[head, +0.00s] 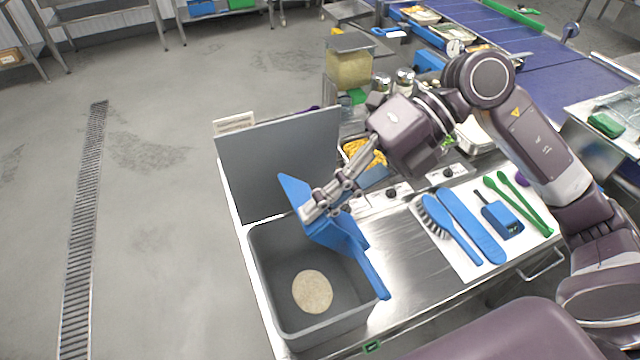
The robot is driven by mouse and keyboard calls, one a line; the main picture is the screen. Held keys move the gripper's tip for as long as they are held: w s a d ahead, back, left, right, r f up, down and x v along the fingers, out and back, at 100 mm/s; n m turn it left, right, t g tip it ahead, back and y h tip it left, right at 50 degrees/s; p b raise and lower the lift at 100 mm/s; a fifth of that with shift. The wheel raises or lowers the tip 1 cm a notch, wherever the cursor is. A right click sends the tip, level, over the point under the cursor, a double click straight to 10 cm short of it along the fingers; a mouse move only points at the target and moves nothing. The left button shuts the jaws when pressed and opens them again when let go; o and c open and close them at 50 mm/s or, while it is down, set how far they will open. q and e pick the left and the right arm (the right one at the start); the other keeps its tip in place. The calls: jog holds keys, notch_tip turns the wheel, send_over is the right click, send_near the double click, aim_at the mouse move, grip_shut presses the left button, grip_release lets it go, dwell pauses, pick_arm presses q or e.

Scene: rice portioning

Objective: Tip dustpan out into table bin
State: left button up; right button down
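The blue dustpan (332,235) is held tilted over the back right part of the grey table bin (262,268). My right gripper (306,214) is at the dustpan, its fingers shut on it. The dustpan's handle points down to the lower right, across the bin's right rim. A round beige patch, apparently rice, (312,291) lies on the bin's floor. I cannot see any grains on the visible part of the dustpan; its inner face is partly hidden by my gripper. My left gripper is out of view.
A grey upright panel (280,160) stands behind the bin. A white mat (480,225) to the right carries a blue brush (450,228), a long blue tool (471,225) and green utensils (520,206). Containers and shakers stand behind. Bare steel table (400,260) lies between bin and mat.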

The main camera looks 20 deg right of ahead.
jog(key=shift+r+h+p, duration=1.05)
jog(key=shift+h+p, duration=0.65)
jog(key=shift+p, duration=2.05)
jog(key=shift+h+p, duration=0.4)
jog(key=shift+h, duration=0.7)
jog(key=h, duration=0.1)
jog(key=r+h, duration=0.1)
jog(key=h, duration=0.3)
jog(key=shift+w+a+r+t+b, duration=0.1)
jog(key=shift+r+t+b, duration=0.2)
jog(key=shift+h, duration=0.4)
